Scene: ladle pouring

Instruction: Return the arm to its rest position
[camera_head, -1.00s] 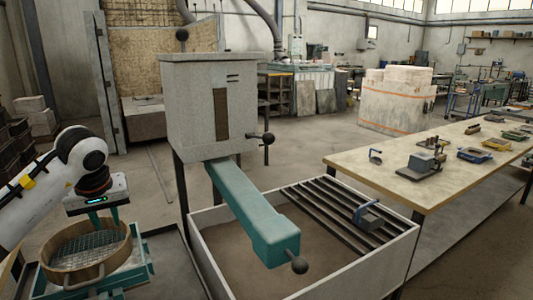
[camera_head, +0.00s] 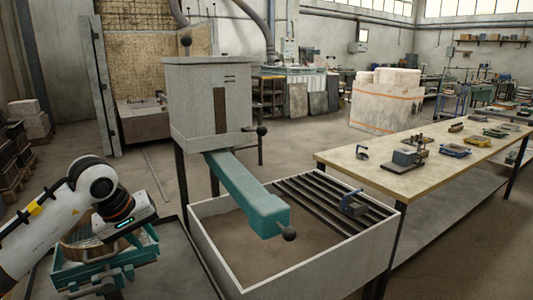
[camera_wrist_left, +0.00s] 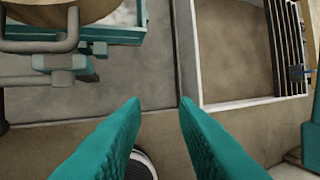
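My left gripper (camera_wrist_left: 158,108) shows in the left wrist view with its two teal fingers apart and nothing between them. In the head view my left gripper body (camera_head: 126,224) is tilted, in front of and above a round wooden-rimmed sieve (camera_head: 77,244). The sieve sits in a teal frame (camera_head: 100,275) and is largely hidden by my arm. The sieve rim (camera_wrist_left: 75,10) and its teal frame also show at the upper left of the left wrist view.
A grey furnace box (camera_head: 208,100) with a teal chute (camera_head: 245,195) stands over a white-walled sand bin (camera_head: 225,265) with a slatted rack (camera_head: 330,205). A long workbench (camera_head: 385,180) with several tools is at the right. Open floor lies behind.

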